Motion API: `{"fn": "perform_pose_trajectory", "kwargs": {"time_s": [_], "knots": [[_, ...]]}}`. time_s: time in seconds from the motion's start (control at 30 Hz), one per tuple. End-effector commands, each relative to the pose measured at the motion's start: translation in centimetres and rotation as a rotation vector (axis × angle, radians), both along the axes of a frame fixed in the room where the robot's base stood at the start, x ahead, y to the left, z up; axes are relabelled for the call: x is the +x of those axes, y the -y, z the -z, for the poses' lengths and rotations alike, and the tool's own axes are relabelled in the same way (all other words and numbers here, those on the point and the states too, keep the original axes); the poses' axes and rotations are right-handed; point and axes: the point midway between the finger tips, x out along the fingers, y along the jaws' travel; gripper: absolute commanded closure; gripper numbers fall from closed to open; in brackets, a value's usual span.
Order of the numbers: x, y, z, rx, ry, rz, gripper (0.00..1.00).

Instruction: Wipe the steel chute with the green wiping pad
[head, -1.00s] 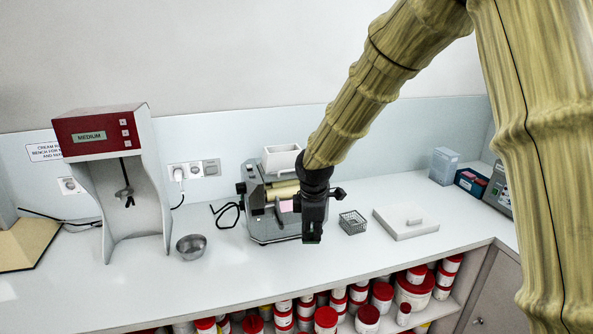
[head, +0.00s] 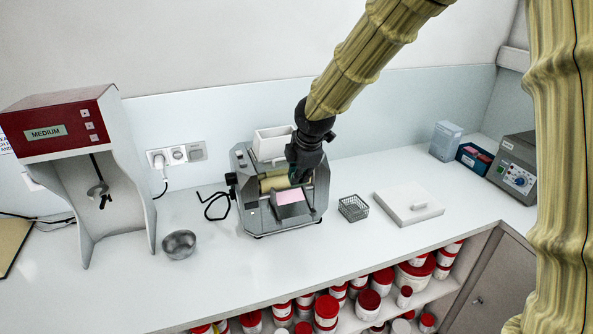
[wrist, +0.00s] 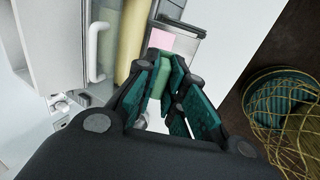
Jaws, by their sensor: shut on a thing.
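The steel chute (head: 290,212) sits on the front of the roller mill (head: 258,220), with a pink patch (head: 289,196) on it. In the wrist view the chute (wrist: 187,28) and pink patch (wrist: 173,40) show just beyond my fingers. My gripper (head: 301,178) points down over the mill, close to the yellowish roller and the chute. In the wrist view my gripper (wrist: 166,72) is shut on the green wiping pad (wrist: 160,84), which is partly hidden by the fingers. Whether the pad touches the chute I cannot tell.
A white hopper (head: 273,143) stands at the mill's back. A metal bowl (head: 180,244) and the red-topped mixer (head: 62,128) stand left. The bench front is clear.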

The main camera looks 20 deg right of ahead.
Motion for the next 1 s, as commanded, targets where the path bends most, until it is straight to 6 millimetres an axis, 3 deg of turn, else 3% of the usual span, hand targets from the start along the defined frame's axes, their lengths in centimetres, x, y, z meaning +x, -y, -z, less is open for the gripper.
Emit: {"fn": "perform_pose_trajectory", "kwargs": {"time_s": [0.2, 0.93, 1.0], "knots": [[0.9, -1.0, 1.5, 0.000, 0.000, -0.013, 1.00], [3.5, -0.9, 7.6, 0.000, 0.000, -0.010, 1.00], [2.6, -0.9, 7.4, -0.001, -0.001, -0.010, 1.00]]}}
